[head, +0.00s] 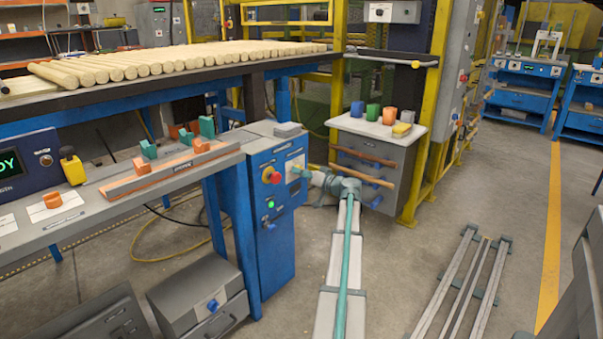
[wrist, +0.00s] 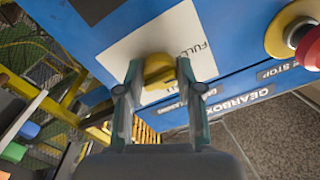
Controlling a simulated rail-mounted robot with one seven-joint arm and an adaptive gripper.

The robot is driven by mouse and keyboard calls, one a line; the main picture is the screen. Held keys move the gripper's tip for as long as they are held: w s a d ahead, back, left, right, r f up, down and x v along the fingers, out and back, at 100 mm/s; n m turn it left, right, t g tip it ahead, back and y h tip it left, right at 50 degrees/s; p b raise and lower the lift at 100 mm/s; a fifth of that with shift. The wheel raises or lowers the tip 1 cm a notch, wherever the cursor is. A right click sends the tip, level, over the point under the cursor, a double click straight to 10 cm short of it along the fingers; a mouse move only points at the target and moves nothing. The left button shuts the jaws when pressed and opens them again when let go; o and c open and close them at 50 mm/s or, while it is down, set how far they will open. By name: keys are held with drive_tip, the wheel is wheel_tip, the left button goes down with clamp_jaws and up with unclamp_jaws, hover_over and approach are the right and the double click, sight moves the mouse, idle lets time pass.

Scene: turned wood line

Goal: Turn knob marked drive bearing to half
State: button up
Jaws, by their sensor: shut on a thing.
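A yellow knob (wrist: 158,68) sits on a white plate (wrist: 150,40) with the word FULL beside it, on the blue face of a control cabinet (head: 270,225). My gripper (wrist: 158,80) is shut on the knob, one finger on each side. In the head view my gripper (head: 304,173) reaches the cabinet's upper right face. The small label below the plate is partly covered by a finger, and I cannot read it fully. The knob's pointer and the rest of its scale are hidden, so I cannot tell its setting.
A red stop button (head: 270,175) is on the cabinet left of my gripper, large at the right in the wrist view (wrist: 300,35). A green button (head: 271,204) is below it. A grey drawer cabinet (head: 372,140) with coloured cups stands close behind my arm.

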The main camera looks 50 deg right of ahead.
drive_tip(key=shift+r+m+p, duration=0.2)
drive_tip(key=shift+m+p, duration=6.5)
drive_tip(key=shift+m, duration=1.9)
drive_tip(key=o, duration=1.1)
drive_tip(key=shift+o, duration=0.2)
drive_tip(key=s, duration=1.2)
drive_tip(key=shift+a, duration=0.35)
